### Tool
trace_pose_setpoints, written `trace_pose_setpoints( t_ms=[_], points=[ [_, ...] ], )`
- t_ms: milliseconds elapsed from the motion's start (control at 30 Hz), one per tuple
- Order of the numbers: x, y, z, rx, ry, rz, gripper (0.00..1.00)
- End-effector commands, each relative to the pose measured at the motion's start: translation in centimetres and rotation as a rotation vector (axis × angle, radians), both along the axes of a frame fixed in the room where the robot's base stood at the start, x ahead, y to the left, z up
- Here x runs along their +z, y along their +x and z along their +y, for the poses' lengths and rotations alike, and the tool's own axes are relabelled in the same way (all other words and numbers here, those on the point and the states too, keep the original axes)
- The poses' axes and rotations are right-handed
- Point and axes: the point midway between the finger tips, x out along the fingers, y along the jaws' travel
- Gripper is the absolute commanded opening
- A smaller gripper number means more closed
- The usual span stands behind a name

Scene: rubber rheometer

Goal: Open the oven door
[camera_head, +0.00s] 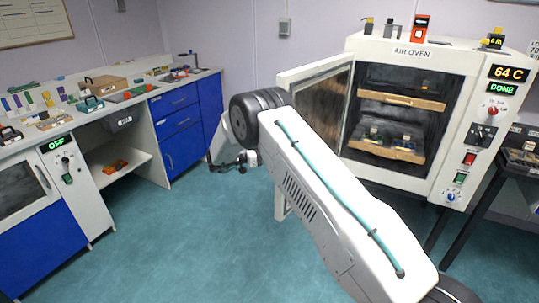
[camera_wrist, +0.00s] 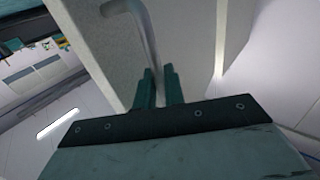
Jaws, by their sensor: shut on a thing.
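The air oven (camera_head: 409,55) stands at the right in the head view. Its door (camera_head: 322,110) is hinged at the left and stands wide open, with its dark window panel facing the chamber. In the wrist view the bent grey metal door handle (camera_wrist: 143,22) runs down between the two teal fingers of my gripper (camera_wrist: 158,75), which is shut on it. The pale door face (camera_wrist: 185,40) lies behind the handle. In the head view my arm hides the handle and the lower part of the door.
Inside the oven are an upper shelf (camera_head: 402,99) and a lower shelf (camera_head: 385,147) carrying small items. The oven display (camera_head: 503,73) reads 64 C. A cluttered bench with blue drawers (camera_head: 178,115) stands at the left. The teal floor (camera_head: 180,235) between is clear.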

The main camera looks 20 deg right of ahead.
Motion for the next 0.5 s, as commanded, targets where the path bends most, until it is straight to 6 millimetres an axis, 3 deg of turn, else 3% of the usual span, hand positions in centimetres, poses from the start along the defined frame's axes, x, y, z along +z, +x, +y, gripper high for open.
trace_pose_setpoints(
  t_ms=[433, 467, 500],
  points=[
    [0.12, 0.25, -0.52, -0.011, -0.001, -0.002, 0.00],
    [0.13, 0.25, -0.52, -0.011, -0.001, -0.002, 0.16],
    [0.12, 0.25, -0.50, -0.010, -0.001, -0.002, 0.25]
  ],
)
